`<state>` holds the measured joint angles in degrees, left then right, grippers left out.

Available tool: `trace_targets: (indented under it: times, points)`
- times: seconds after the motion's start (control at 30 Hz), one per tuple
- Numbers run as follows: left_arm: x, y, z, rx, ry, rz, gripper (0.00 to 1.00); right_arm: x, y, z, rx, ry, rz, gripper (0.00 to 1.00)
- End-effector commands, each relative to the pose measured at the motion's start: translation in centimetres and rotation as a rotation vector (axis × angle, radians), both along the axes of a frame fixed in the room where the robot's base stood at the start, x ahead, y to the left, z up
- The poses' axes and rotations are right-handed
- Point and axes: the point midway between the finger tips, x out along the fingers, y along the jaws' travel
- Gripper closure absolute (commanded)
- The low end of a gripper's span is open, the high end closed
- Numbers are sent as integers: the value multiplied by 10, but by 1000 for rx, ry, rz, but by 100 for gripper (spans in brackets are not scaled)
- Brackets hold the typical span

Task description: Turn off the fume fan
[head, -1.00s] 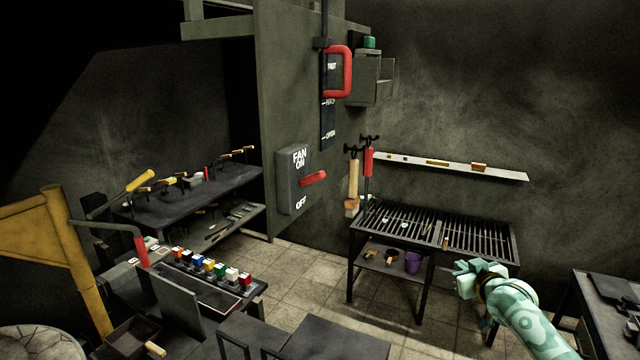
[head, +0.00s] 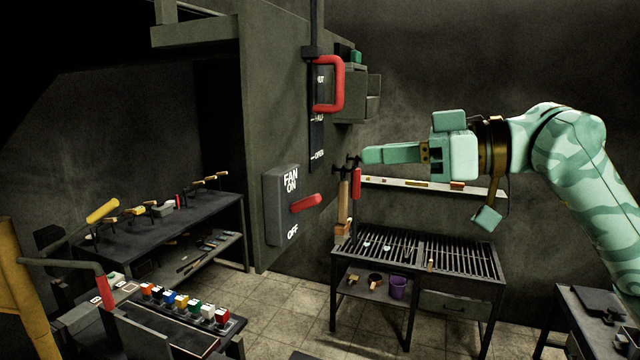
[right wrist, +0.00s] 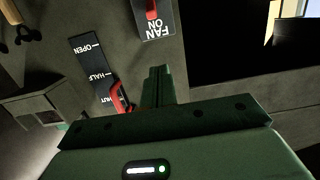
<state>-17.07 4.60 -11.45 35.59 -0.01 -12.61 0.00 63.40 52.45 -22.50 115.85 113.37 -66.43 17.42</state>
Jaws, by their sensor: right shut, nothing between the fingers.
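The fan switch box (head: 278,232) is grey, marked FAN ON at the top and OFF at the bottom, on the side of a grey hood wall. Its red lever (head: 306,203) sticks out to the right between the two labels, tilted slightly up. My right gripper (head: 366,155) is shut and empty, pointing left, to the right of and above the lever and apart from it in the picture. In the right wrist view the shut fingers (right wrist: 158,75) show below the upside-down fan panel (right wrist: 154,22) and part of its red lever (right wrist: 151,9). My left gripper is not in view.
A red slide handle (head: 343,84) on a marked plate is above the switch. A wooden-handled tool (head: 343,190) and a red-handled one (head: 356,183) hang near my right fingers. A slatted table (head: 450,262) stands below. A bench with coloured blocks (head: 190,335) is lower left.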

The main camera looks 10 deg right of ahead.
Motion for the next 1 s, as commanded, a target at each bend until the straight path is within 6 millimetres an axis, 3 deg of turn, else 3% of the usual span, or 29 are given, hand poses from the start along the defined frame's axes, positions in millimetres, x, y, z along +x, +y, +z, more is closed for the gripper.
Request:
trace_targets:
  times: [0.37, 0.57, 0.87, 1.0]
  points:
    - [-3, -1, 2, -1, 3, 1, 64, 3, 4, 0, 6, 3, 0, 100]
    - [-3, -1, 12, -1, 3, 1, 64, 19, 28, -2, 9, 4, 3, 100]
    - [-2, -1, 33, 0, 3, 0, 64, 54, 81, -11, 9, 5, 1, 100]
    - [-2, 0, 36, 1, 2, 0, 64, 52, 74, -33, 6, 7, -4, 100]
